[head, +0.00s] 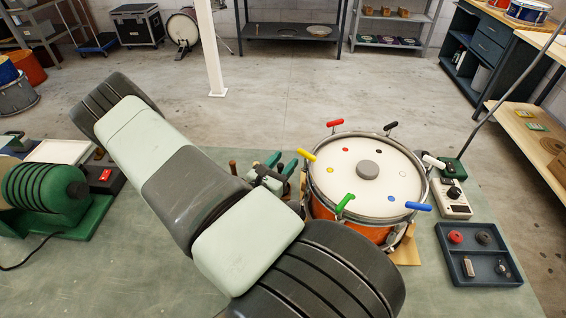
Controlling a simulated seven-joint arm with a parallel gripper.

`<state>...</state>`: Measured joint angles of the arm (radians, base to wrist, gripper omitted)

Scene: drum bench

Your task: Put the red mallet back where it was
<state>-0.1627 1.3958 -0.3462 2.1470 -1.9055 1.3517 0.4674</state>
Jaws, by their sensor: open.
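A red rod-shaped handle (335,123) stands out at the far rim of the orange drum (322,200). It is the only red piece of that shape I see, and I cannot tell if it is the red mallet. Yellow (306,155), green (345,202), blue (418,206), white (433,161) and black (391,127) handles sit around the same rim. Small coloured dots mark the drum's pale head (320,185). My arm crosses the picture from bottom right to upper left. I cannot make out my gripper, and part of the bench is hidden behind the arm.
Tools with teal handles (289,169) stand left of the drum, partly behind my arm. A dark tray (478,277) with small parts and a pale device (452,207) lie to the right. A green machine (45,192) stands far left. The bench (180,285) is clear at front left.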

